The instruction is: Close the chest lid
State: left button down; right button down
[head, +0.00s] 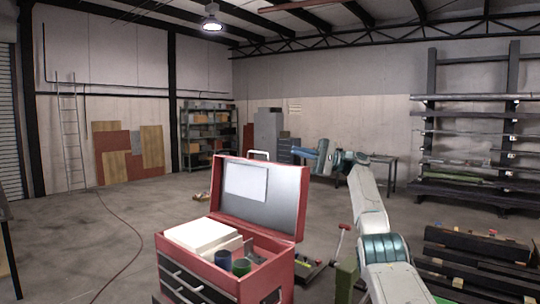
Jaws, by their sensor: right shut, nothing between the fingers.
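The red chest (212,268) stands at the bottom middle of the head view, with dark drawer fronts. Its lid (275,192) is open and stands up at the back, its grey inner side facing me with a white sheet on it. A handle shows above the lid's top edge. My left gripper is out of view.
A dark rack (470,185) with long bars stands at the right, with dark beams (475,262) on the floor before it. A red-topped stand (340,240) and low items lie right of the chest. The floor (90,235) at the left is mostly clear apart from a red hose.

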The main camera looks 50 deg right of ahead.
aim_at(267, 197)
jog(key=i+l, duration=0.2)
jog(key=l, duration=0.2)
jog(key=i+l, duration=0.45)
jog(key=l, duration=0.3)
jog(key=i+l, duration=0.2)
jog(key=l, duration=0.15)
